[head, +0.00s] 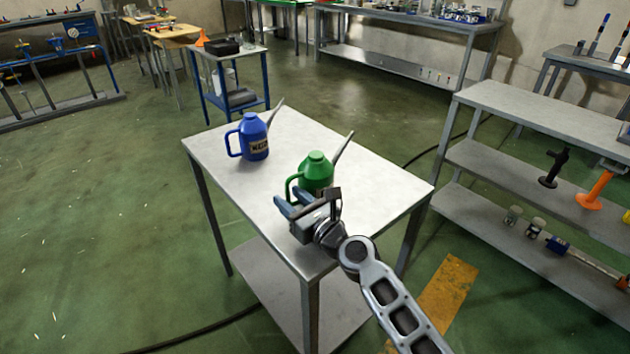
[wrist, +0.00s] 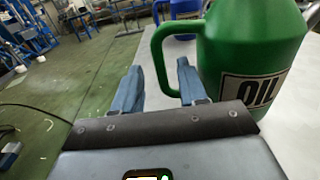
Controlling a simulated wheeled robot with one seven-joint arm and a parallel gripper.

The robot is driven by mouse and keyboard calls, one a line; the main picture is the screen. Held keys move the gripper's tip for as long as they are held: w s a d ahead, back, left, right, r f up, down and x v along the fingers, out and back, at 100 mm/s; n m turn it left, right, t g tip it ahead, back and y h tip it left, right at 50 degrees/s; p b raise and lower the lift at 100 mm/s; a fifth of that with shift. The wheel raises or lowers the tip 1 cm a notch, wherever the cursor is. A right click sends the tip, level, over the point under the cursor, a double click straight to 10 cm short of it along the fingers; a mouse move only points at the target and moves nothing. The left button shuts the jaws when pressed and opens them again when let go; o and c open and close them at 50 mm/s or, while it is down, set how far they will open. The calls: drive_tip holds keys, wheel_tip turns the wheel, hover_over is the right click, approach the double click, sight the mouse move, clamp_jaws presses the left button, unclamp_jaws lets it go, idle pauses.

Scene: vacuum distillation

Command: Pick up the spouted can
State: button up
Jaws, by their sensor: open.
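Two spouted cans stand upright on the metal table (head: 255,187). The green can (head: 316,172) is nearer, with a grey spout pointing to the upper right. The blue can (head: 254,140) stands farther back to the left. My gripper (head: 281,203) is open and empty beside the green can, in front of it and on its handle side. In the wrist view the green can (wrist: 255,45), labelled OIL, fills the right side. Its handle loop is just beyond the fingertips of my gripper (wrist: 160,75). I cannot tell whether the right finger touches the can.
A grey shelf bench (head: 540,115) with glassware and an orange stand is on the right. A small blue-legged table (head: 232,55) stands behind the metal table. The green floor at left is mostly clear. A dark cable (head: 190,341) lies on the floor in front.

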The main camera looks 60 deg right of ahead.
drive_tip(key=shift+x, duration=1.8)
drive_tip(key=shift+d, duration=0.1)
drive_tip(key=shift+c, duration=0.4)
drive_tip(key=shift+s, duration=0.1)
clamp_jaws()
